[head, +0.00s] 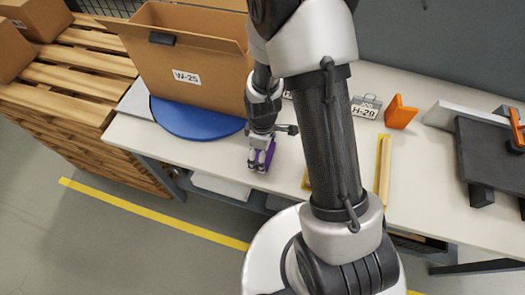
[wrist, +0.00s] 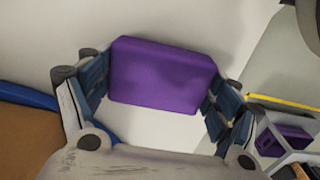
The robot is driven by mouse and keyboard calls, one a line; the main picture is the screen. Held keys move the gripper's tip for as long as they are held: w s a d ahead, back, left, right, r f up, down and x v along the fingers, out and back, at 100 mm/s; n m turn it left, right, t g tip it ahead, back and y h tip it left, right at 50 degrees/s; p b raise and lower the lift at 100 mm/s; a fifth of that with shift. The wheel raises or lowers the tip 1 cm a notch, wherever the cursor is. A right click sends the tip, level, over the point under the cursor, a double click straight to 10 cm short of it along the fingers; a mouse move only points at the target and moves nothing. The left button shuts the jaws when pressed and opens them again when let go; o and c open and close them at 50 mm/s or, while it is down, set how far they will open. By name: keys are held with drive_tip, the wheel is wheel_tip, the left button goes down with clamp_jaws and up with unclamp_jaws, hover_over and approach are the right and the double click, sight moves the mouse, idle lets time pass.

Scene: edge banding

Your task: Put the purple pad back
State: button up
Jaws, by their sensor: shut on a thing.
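The purple pad (wrist: 163,75) is a rounded block held between the two fingers of my gripper (wrist: 160,90) in the wrist view. Its left and right ends lie against the finger pads. In the head view my gripper (head: 262,164) points down at the front part of the white table, right of the blue disc. Only a small part of the purple pad (head: 268,155) shows there beside the fingers. I cannot tell whether the pad touches the tabletop.
A cardboard box (head: 190,60) marked W-25 stands on the blue round disc (head: 195,125). An orange block (head: 400,112) stands right of my arm on the white table (head: 225,152). Another purple piece (wrist: 284,141) sits in a grey frame at the wrist view's lower right.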

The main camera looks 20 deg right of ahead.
drive_tip(key=shift+f, duration=0.2)
drive_tip(key=o, duration=1)
drive_tip(key=shift+c, duration=0.2)
drive_tip(key=s+r+m+t+p, duration=0.1)
drive_tip(key=s+r+m+p, duration=0.15)
drive_tip(key=r, duration=1.15)
drive_tip(key=s+r+m+t+p, duration=0.1)
drive_tip(key=s+r+m, duration=0.15)
drive_tip(key=r, duration=1.15)
drive_tip(key=s+r+m+t, duration=0.2)
drive_tip(key=s+r+m, duration=0.3)
drive_tip(key=s+r, duration=0.3)
drive_tip(key=shift+s+r+m+t, duration=0.2)
drive_tip(key=shift+s+m+t, duration=0.15)
drive_tip(key=shift+s, duration=0.65)
